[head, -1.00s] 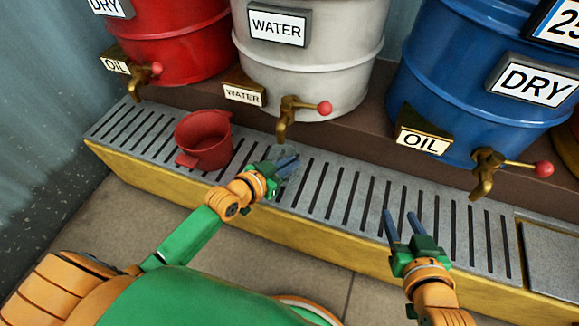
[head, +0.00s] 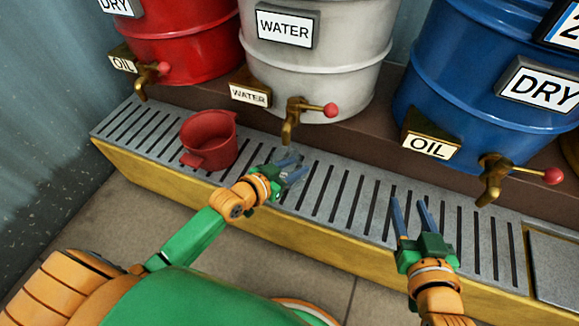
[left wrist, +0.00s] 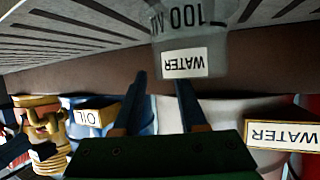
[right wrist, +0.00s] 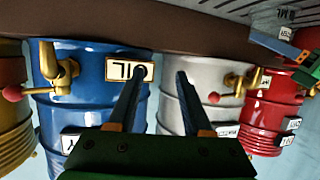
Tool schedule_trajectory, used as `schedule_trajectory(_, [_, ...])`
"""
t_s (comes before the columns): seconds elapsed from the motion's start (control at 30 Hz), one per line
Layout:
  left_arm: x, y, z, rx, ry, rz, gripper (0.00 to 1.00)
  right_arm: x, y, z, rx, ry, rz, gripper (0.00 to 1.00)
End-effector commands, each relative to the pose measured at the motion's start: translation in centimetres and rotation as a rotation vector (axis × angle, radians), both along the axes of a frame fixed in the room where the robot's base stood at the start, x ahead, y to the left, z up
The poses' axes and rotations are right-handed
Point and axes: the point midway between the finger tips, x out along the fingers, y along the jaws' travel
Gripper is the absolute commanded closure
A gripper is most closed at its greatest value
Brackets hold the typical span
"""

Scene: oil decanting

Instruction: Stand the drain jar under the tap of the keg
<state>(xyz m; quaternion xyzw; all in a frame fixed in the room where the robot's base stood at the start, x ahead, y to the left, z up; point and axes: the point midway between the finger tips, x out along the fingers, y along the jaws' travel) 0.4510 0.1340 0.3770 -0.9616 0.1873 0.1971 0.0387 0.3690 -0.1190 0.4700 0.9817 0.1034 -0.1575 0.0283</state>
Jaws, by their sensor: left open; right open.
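A small clear jar (head: 295,176) stands on the grating at my left gripper's fingers, faint in the head view. In the left wrist view the jar (left wrist: 207,42) appears upside down, with a WATER label and 100 ML marking. My left gripper (head: 289,164) is open at the jar; I cannot tell whether its fingers are around it. The white keg (head: 315,60) reads WATER, and its brass tap (head: 290,128) with a red knob hangs behind the jar. My right gripper (head: 410,212) is open and empty above the grating, right of the jar.
A red bucket (head: 210,142) stands on the slotted grating (head: 335,195) left of my left gripper. A red keg (head: 190,45) and a blue keg (head: 450,85), both with OIL tap plates, flank the white keg. The grating between my grippers is clear.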

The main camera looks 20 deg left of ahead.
Motion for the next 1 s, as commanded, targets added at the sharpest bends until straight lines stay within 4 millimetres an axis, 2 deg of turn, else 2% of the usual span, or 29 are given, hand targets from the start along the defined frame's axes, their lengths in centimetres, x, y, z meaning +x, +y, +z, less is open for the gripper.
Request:
schedule_trajectory(0.17, [-0.7, 0.3, 0.4, 0.001, 0.001, 0.001, 0.59, -1.2, -0.5, -2.2, -0.027, 0.133, -0.009, 0.5])
schedule_trajectory(0.37, [-1.8, 0.8, 1.0, 0.001, 0.002, 0.001, 0.59, -3.9, -1.6, -5.8, -0.071, 0.364, -0.026, 0.5])
schedule_trajectory(0.6, [-3.3, 1.4, 1.7, 0.001, 0.002, 0.001, 0.59, -8.3, -2.9, -9.3, -0.119, 0.638, -0.042, 0.5])
schedule_trajectory(0.87, [-5.2, 2.1, 2.6, 0.0, 0.001, -0.001, 0.59, -14.3, -4.3, -11.7, -0.169, 0.943, -0.058, 0.5])
schedule_trajectory(1.0, [-7.5, 3.0, 3.8, 0.002, 0.004, -0.001, 0.59, -13.9, -4.3, -14.1, -0.174, 0.973, -0.061, 0.5])
